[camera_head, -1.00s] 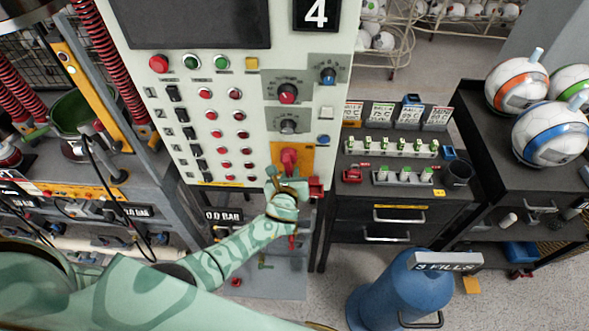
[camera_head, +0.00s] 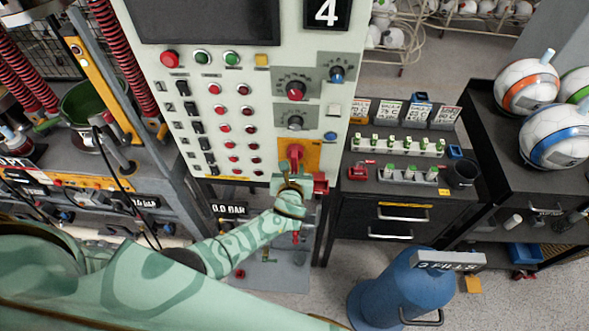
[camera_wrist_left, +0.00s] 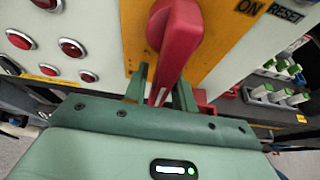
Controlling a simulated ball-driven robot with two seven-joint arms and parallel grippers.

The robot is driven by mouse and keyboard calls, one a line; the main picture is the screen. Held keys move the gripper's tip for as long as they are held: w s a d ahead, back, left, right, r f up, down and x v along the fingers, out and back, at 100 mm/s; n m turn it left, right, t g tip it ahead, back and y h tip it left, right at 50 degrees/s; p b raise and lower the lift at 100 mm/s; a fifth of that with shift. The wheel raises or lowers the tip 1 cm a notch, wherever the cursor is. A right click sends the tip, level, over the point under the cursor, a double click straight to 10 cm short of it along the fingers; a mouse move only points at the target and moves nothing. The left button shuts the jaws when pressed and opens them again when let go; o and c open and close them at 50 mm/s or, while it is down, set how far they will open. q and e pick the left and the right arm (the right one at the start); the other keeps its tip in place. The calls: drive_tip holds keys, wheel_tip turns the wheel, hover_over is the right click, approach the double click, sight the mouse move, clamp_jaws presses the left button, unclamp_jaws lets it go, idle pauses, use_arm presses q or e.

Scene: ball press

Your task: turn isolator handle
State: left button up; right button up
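The isolator handle (camera_head: 295,154) is a red lever on a yellow plate (camera_head: 312,156) low on the white control panel. In the head view it points roughly straight down. My left gripper (camera_head: 289,181) is at its lower end. In the left wrist view the handle (camera_wrist_left: 178,40) runs down between the two green fingers of the left gripper (camera_wrist_left: 160,88), slightly tilted. The handle's very tip is partly hidden. My right gripper is not in view.
A red block (camera_head: 320,183) sits just right of the gripper at the panel's lower edge. Knobs and several red buttons fill the panel (camera_head: 226,104) above. A black cabinet (camera_head: 388,212) stands at right, with a blue cylinder (camera_head: 404,290) in front. A bench stands at left.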

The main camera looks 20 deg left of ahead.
use_arm(q)
drive_tip(key=shift+o, duration=0.6)
drive_tip(key=shift+s+d+r, duration=0.15)
drive_tip(key=shift+s+r, duration=0.05)
drive_tip(key=shift+s, duration=0.15)
drive_tip(key=p+v, duration=0.2)
drive_tip(key=v, duration=1.3)
drive_tip(key=shift+s, duration=0.3)
